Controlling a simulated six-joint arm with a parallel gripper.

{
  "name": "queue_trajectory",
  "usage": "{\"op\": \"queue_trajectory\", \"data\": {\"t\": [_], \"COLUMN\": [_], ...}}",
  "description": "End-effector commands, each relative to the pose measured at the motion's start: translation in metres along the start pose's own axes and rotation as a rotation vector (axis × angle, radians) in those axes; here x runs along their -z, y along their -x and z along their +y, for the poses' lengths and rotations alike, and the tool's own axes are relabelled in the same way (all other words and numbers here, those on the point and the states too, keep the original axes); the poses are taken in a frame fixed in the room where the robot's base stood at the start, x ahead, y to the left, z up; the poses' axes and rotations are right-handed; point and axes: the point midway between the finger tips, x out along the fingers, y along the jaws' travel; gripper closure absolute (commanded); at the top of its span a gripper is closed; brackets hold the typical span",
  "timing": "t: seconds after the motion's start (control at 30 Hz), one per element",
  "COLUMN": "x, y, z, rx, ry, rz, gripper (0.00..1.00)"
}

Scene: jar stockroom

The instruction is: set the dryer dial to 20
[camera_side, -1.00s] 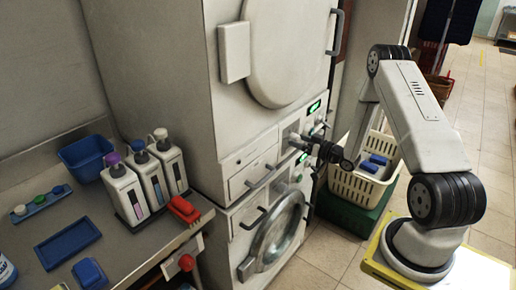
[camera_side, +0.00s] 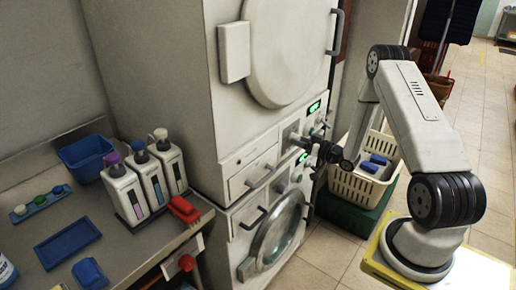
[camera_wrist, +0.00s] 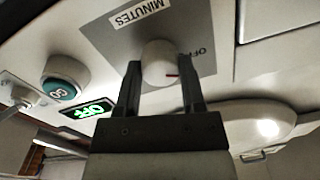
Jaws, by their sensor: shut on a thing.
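The dryer dial (camera_wrist: 160,62) is a round white knob with a short red mark. It sits on a grey plate (camera_wrist: 125,40) labelled MINUTES and OFF, both seen upside down. The red mark points to the right, towards the OFF print. My gripper (camera_wrist: 158,70) is shut on the dial, one dark finger on each side. In the side view my gripper (camera_side: 303,145) reaches the panel between the two machines and hides most of the dial. No 20 marking can be read.
A green-lit display (camera_wrist: 88,109) appears to read OFF, with a teal button (camera_wrist: 60,88) beside it. A cream basket (camera_side: 355,186) with blue things stands near my arm. Bottles (camera_side: 125,195) stand on the left counter.

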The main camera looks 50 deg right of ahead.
Motion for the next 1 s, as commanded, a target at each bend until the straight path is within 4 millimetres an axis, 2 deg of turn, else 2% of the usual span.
{"op": "queue_trajectory", "data": {"t": [0.7,1.0], "x": [-0.0007,-0.0008], "y": [0.0004,0.0004], "z": [-0.0004,-0.0006], "rx": [0.004,0.005], "ry": [-0.540,-0.684], "rz": [0.020,0.025], "gripper": [1.00,1.00]}}
